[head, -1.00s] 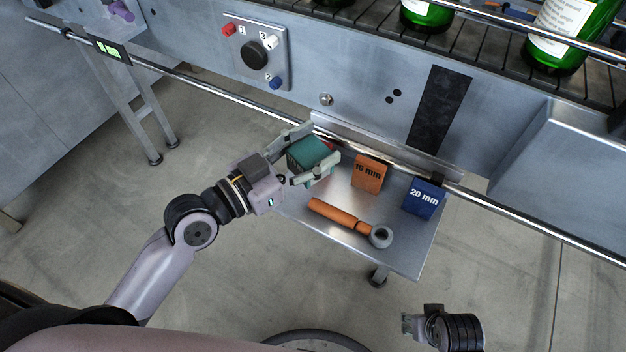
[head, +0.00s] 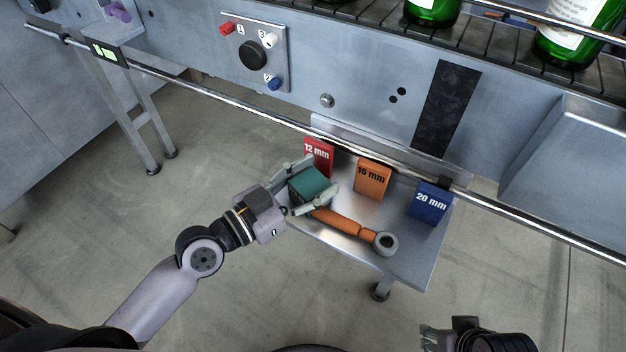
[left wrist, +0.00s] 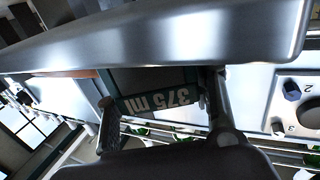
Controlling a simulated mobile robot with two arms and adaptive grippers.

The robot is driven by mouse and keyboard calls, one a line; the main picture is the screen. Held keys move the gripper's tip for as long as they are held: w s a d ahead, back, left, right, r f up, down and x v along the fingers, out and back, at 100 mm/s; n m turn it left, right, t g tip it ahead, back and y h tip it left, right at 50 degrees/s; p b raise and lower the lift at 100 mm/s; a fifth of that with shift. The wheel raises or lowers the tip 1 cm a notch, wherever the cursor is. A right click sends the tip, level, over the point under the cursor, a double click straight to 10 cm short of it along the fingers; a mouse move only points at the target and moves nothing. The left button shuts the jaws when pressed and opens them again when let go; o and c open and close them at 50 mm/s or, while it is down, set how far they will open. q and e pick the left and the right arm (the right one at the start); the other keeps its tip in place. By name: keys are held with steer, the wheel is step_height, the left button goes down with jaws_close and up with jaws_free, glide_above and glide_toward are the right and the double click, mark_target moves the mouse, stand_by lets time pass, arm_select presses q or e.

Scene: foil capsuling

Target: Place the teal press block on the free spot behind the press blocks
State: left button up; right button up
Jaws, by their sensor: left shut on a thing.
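My left gripper (head: 320,177) is shut on the teal press block (head: 309,184), with one finger on either side. It holds the block over the left part of the steel shelf (head: 402,252), in front of the red 12 mm block (head: 318,157). In the left wrist view the block (left wrist: 155,100) sits dark between the fingers and reads "375 ml" upside down. An orange 16 mm block (head: 373,180) and a blue 20 mm block (head: 430,202) stand in a row to the right of the red one. My right gripper (head: 430,335) is partly visible at the bottom edge.
An orange-handled tool with a grey ring (head: 350,225) lies on the shelf near the teal block. A steel rail (head: 230,112) runs behind the blocks. A button panel (head: 255,50) is on the machine wall. Green bottles (head: 432,10) stand on the conveyor above.

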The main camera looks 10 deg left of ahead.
arm_select(q)
steer(key=shift+f, duration=0.2)
steer(key=o, duration=1.2)
steer(key=shift+r, duration=0.1)
